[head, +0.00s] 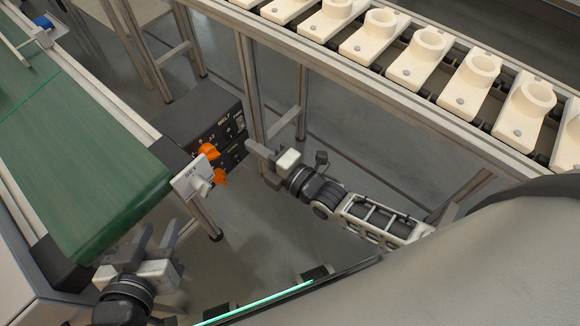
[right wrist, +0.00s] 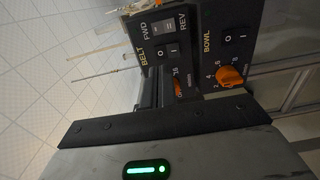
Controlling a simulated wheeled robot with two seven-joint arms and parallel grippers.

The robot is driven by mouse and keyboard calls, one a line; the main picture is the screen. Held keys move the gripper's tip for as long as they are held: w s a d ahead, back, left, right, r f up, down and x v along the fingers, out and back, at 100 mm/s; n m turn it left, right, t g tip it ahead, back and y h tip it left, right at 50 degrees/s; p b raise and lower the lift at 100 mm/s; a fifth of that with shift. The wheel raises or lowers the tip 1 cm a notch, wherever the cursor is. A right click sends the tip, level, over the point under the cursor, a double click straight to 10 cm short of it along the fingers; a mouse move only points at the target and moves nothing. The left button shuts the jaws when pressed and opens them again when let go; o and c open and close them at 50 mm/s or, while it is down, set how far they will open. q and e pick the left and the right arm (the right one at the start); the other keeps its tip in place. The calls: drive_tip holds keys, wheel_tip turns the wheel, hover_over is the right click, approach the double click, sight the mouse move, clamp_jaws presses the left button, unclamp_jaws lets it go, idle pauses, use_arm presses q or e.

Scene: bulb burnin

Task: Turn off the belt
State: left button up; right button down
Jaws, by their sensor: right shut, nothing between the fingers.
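The black control box (head: 215,132) stands beside the end of the green belt (head: 75,150). Its face carries a BELT label and orange knobs. In the right wrist view the BELT section (right wrist: 160,52) shows a FWD/REV switch (right wrist: 163,27) and an O/I switch (right wrist: 166,50); an orange knob below it is partly hidden. The BOWL section (right wrist: 220,50) has its own O/I switch and orange knob (right wrist: 230,77). My right gripper (head: 254,149) is shut and empty, just right of the box, apart from it. My left gripper (head: 156,236) is open and empty, near the belt's end.
A rail (head: 350,68) with several cream-coloured holders (head: 417,60) crosses the upper right. Metal legs stand behind the box and my right gripper. Floor is open between my arms.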

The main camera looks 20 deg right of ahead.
use_arm(q)
drive_tip(key=shift+r+p, duration=0.2)
drive_tip(key=shift+p, duration=0.25)
use_arm(e)
drive_tip(key=v, duration=1)
drive_tip(key=shift+f, duration=0.15)
drive_tip(key=shift+s+d, duration=0.1)
